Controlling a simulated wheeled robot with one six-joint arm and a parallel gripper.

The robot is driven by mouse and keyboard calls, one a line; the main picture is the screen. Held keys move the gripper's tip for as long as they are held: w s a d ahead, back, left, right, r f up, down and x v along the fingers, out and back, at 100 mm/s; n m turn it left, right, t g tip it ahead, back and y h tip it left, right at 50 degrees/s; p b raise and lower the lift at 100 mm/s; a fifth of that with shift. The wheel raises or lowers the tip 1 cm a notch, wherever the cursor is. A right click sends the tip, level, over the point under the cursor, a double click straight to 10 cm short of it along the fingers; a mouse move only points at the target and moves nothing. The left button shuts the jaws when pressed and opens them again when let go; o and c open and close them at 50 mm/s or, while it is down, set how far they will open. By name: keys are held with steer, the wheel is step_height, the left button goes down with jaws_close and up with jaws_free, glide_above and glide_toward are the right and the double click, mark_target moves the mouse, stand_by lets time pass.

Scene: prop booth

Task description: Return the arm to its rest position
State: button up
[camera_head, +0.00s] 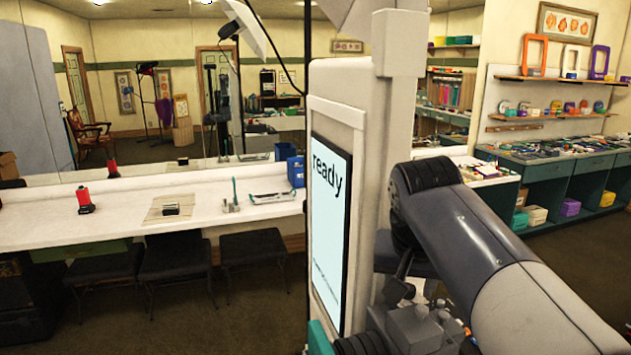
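My arm (490,240) shows at the right, with its dark grey and pale links bent and slanting down to the lower right edge. It stands beside my pale column, which carries a screen. My gripper is not in view, so I cannot tell whether it is open or holds anything. No object is seen held by the part of the arm that shows.
A long white counter (250,213) at the left bears a red item (84,200), a small black box (171,210) and a blue bin (296,171). Dark chairs (178,262) stand below. Teal cabinets (566,172) stand at the far right. Brown floor (568,245) lies open before them.

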steer(key=v, duration=1)
steer(key=x, duration=1)
steer(key=n, duration=0.2)
steer(key=n+y+b, duration=0.1)
steer(key=n, duration=0.1)
steer(key=n+y, duration=0.1)
steer(key=n, duration=0.1)
steer(key=shift+d, duration=0.25)
steer(key=n+y, duration=0.1)
steer(key=n, duration=0.2)
steer(key=n+y+b, duration=0.1)
steer(key=n, duration=0.2)
steer(key=shift+w+d+g, duration=0.1)
steer(key=shift+d+g, duration=0.1)
steer(key=shift+g, duration=0.2)
steer(key=v, duration=1)
steer(key=shift+d+r, duration=0.25)
steer(key=shift+r, duration=0.05)
steer(key=shift+f, duration=0.1)
